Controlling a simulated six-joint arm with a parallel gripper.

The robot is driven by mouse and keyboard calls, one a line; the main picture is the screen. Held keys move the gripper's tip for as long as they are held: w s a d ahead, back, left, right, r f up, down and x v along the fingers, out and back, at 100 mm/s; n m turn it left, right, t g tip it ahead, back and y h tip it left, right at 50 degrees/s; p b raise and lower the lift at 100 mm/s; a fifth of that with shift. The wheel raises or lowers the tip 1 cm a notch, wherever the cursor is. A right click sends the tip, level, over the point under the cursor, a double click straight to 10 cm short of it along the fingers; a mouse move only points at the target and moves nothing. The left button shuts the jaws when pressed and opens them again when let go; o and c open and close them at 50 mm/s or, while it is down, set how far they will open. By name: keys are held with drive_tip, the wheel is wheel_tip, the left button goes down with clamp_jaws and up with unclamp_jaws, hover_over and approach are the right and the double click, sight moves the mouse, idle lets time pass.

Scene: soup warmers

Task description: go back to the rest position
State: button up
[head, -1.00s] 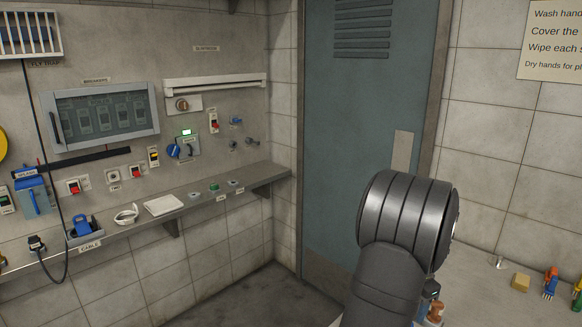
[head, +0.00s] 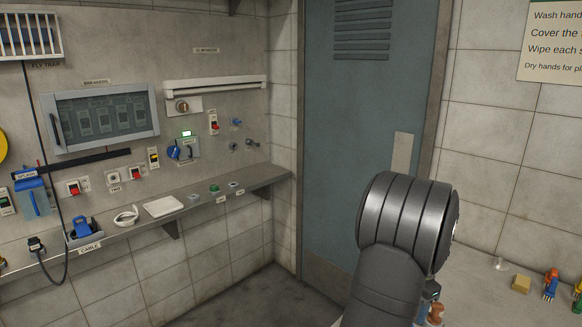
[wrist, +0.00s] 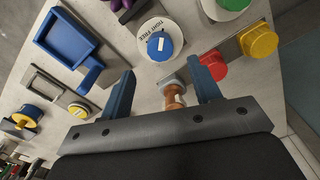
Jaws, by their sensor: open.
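My gripper (wrist: 164,92) shows in the wrist view with two blue fingers. The fingers are apart, and my gripper is open. A small copper-brown piece with a grey head (wrist: 174,95) shows between the fingers, close to the right one. I cannot tell whether it touches that finger. In the head view only the dark links of my arm show at the lower right, and my gripper is hidden there.
The wrist view shows a blue tray (wrist: 68,40), a blue-topped white disc (wrist: 160,45), a red knob (wrist: 213,65) and a yellow knob (wrist: 259,41). In the head view a wall shelf (head: 225,190) runs along the left. A grey-blue door (head: 350,120) stands behind my arm.

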wheel_tip(320, 180, down, 7)
drive_tip(key=shift+f, duration=0.35)
drive_tip(key=n, duration=1.3)
drive_tip(key=shift+n, duration=2.1)
drive_tip(key=shift+r, duration=0.1)
